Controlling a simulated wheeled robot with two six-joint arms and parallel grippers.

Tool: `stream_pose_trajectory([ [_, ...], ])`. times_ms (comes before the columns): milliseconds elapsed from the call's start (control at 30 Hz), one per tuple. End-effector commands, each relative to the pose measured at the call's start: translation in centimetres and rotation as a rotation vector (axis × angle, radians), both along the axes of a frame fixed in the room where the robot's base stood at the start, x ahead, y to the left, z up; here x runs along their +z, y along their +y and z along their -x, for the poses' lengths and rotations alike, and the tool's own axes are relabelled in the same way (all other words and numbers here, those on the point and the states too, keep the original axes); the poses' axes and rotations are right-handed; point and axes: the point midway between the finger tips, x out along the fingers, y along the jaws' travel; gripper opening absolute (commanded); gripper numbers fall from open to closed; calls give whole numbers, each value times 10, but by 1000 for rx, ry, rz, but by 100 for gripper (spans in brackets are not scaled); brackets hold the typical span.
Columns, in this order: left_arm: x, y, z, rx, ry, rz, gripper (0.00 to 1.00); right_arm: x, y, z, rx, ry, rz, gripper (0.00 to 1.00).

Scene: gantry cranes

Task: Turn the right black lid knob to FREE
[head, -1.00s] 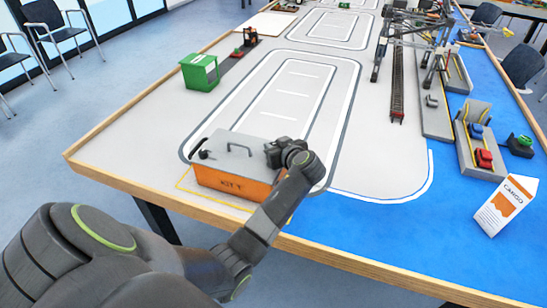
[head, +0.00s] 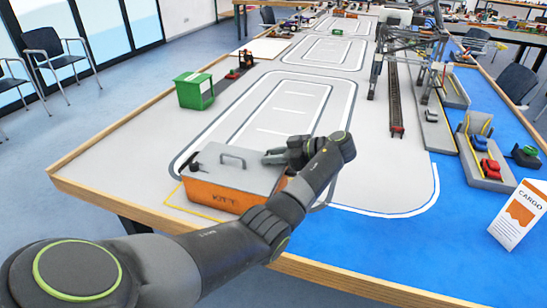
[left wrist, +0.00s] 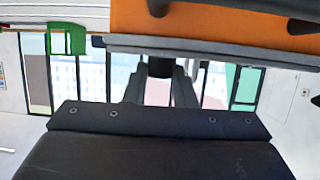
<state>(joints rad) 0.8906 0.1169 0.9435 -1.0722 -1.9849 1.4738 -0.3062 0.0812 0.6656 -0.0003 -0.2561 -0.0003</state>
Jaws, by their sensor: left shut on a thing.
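The kit box (head: 212,194) is orange with a grey lid (head: 215,170) and a grey handle, and stands near the table's front left edge. My left gripper (head: 270,158) is at the right end of the lid, coming in from the right, and is shut on the right black lid knob. The gripper hides that knob in the head view. In the left wrist view a dark piece (left wrist: 160,67) shows between the fingers, beside the grey lid edge (left wrist: 215,49) and the orange box side (left wrist: 220,20). The knob's marking cannot be read. My right gripper is out of view.
A green open-fronted box (head: 194,91) stands behind the kit box. A white cargo carton (head: 518,214) stands at the right front. The crane model and its track (head: 396,105) are at the back right. The grey mat right of the kit box is clear.

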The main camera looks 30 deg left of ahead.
Motion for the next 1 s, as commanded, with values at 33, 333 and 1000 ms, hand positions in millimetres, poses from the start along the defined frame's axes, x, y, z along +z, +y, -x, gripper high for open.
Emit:
stream_pose_trajectory([
  [33,0,0,0,12,2,0,1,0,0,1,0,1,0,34],
  [333,-1,1,-1,50,1,1,1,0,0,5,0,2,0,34],
  [1000,-1,1,-1,51,0,1,46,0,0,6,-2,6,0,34],
])
